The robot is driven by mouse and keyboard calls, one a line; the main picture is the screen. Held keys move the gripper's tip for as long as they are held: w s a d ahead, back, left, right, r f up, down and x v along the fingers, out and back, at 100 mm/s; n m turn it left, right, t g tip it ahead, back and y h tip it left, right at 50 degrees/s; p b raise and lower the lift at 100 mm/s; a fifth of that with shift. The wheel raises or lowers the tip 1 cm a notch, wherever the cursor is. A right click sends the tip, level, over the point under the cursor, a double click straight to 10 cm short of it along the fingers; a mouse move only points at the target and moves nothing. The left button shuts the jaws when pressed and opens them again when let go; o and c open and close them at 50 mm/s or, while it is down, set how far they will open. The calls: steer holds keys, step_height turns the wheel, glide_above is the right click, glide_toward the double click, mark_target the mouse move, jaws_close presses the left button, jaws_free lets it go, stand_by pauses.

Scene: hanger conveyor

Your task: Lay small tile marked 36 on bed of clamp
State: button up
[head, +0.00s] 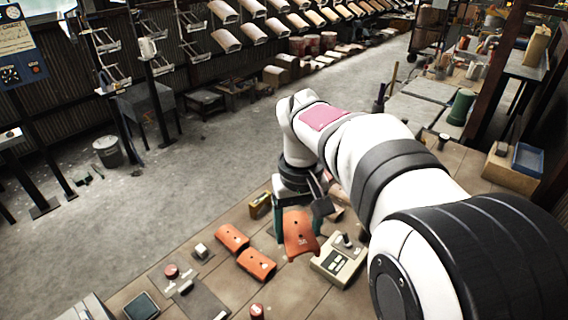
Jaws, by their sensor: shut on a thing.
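Two more orange tiles lie to the left on the bench, one farther back (232,237) and one nearer (257,264). The marks on the tiles are too small to read, so I cannot tell which is 36. I cannot clearly pick out the clamp.
A yellowish block (260,205) stands behind the tiles.

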steer(key=w+a+f+n, duration=0.2)
steer(key=a+f+n, duration=0.2)
steer(key=a+f, duration=0.65)
steer(key=n, duration=0.3)
glide_toward(203, 307)
steer(key=shift+f, duration=3.2)
steer(key=o, duration=1.4)
steer(key=shift+r, duration=0.1)
